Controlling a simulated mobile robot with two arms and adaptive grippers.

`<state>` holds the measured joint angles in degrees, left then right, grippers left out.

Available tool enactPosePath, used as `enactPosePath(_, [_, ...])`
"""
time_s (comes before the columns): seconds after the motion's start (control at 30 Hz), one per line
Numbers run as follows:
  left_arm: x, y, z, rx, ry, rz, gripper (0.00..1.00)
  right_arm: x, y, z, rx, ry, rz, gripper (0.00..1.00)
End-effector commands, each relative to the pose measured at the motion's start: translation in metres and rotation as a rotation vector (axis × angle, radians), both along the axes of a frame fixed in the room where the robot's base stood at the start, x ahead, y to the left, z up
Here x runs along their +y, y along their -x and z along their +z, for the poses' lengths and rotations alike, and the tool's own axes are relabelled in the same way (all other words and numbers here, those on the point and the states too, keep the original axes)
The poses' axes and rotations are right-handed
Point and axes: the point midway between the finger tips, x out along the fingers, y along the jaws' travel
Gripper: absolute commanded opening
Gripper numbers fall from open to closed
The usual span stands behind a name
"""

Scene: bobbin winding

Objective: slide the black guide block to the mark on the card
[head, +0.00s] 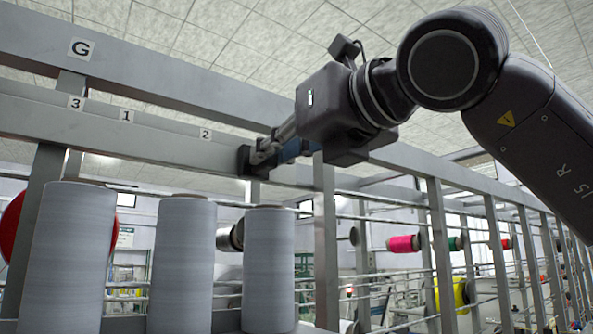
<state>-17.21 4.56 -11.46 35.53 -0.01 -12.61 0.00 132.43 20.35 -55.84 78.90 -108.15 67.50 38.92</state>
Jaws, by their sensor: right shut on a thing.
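The black guide block (244,160) sits on the grey lower rail (150,143), to the right of the mark 2. My right gripper (262,154) reaches in from the right and is shut on the block; its fingers partly hide it. White number labels stand along the rail: 3 (76,103) at the left, 1 (127,116) in the middle and 2 (206,134) nearest the block. No other card can be made out. My left gripper is not in view.
Three large grey thread cones (66,250), (182,260), (268,265) stand below the rail. Metal posts (326,240) and bars of the frame run to the right, with coloured spools such as a pink one (404,244). The rail left of the block looks clear.

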Motion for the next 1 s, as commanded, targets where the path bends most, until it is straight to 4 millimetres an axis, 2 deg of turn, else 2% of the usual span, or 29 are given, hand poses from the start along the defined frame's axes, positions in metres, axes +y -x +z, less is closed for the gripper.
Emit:
enactPosePath(0.03, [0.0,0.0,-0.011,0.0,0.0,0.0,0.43,0.015,0.012,-0.005,-0.005,0.002,0.008,0.0])
enactPosePath(0.1, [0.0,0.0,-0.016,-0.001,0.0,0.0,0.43,0.029,0.022,-0.004,-0.005,0.003,0.007,0.0])
enactPosePath(0.23, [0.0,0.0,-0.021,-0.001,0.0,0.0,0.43,0.047,0.035,-0.002,-0.005,0.001,0.005,0.0])
enactPosePath(0.63, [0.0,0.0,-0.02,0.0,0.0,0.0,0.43,0.053,0.039,0.001,-0.002,-0.002,0.002,0.0])
enactPosePath(0.67, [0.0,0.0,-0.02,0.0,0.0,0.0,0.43,0.053,0.039,0.001,-0.002,-0.002,0.002,0.15])
enactPosePath(0.8, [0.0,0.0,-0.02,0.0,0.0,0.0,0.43,0.053,0.039,0.001,-0.002,-0.001,0.002,0.3])
enactPosePath(1.0, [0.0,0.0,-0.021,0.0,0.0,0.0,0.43,0.053,0.038,0.0,-0.001,-0.001,0.001,0.3])
